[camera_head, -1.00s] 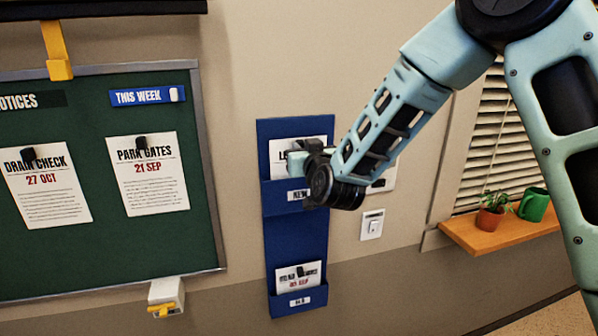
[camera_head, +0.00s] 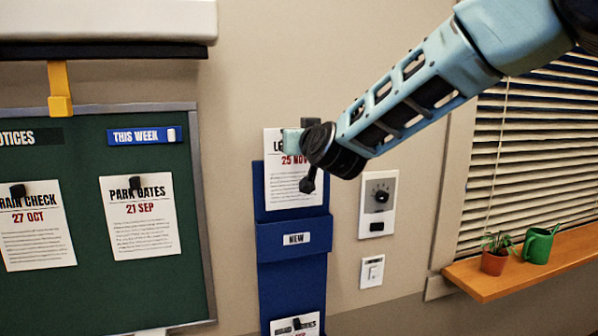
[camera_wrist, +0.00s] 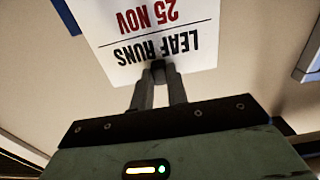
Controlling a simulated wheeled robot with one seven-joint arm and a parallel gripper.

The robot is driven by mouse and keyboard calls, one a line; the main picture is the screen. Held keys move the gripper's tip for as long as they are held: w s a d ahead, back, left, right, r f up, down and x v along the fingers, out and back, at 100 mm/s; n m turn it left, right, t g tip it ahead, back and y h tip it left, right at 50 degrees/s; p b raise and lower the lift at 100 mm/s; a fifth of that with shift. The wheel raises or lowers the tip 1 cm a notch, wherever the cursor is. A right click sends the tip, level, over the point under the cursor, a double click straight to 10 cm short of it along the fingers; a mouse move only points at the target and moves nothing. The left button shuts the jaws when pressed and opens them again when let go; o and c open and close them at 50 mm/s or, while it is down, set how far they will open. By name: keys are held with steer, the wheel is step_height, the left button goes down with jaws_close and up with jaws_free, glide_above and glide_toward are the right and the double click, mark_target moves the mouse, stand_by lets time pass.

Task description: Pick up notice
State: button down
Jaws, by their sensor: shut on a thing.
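The notice (camera_head: 293,180) is a white sheet reading "LEAF RUNS" and "25 NOV" in the wrist view (camera_wrist: 150,25). My gripper (camera_wrist: 159,72) is shut at its headed edge, on a small black clip. In the head view the sheet hangs upright in front of the blue wall holder's back panel (camera_head: 258,190). Its lower edge shows just above the pocket labelled "NEW" (camera_head: 270,243). My wrist covers part of the sheet's heading there, and my fingertips are hidden.
The green board (camera_head: 90,165) at left holds the Drain Check (camera_head: 38,230) and Park Gates (camera_head: 140,222) notices. Another notice (camera_head: 297,325) sits low in the holder. A dial panel (camera_head: 378,212) and switch (camera_head: 372,271) are right of it. A shelf (camera_head: 490,284) carries a plant and green can.

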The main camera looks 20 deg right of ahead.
step_height(320, 180, up, 15)
steer(key=shift+r+p, duration=0.15)
steer(key=shift+p, duration=0.55)
